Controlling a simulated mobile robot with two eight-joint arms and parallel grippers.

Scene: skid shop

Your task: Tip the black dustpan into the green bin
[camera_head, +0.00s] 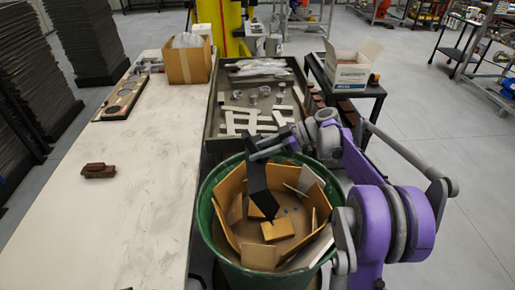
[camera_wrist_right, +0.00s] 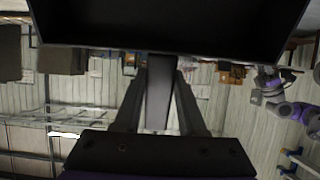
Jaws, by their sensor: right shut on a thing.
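The black dustpan (camera_head: 258,186) hangs steeply tilted over the open green bin (camera_head: 207,222), its lower edge inside the bin's outline in the head view. My right gripper (camera_head: 262,151) is above the bin and shut on the dustpan's handle. In the right wrist view the handle (camera_wrist_right: 159,95) lies between both fingers, with the dark pan (camera_wrist_right: 170,25) beyond it at the top. The bin holds cardboard pieces (camera_head: 279,229) and a few small blue bits. I cannot tell whether anything is still in the pan. My left gripper is not in view.
A long pale worktop (camera_head: 110,215) runs along the left, with a brown block (camera_head: 98,171) and a cardboard box (camera_head: 187,62) on it. Behind the bin stands a tray table (camera_head: 212,125) with metal parts. A dark side table (camera_head: 347,91) bears a white carton (camera_head: 348,70).

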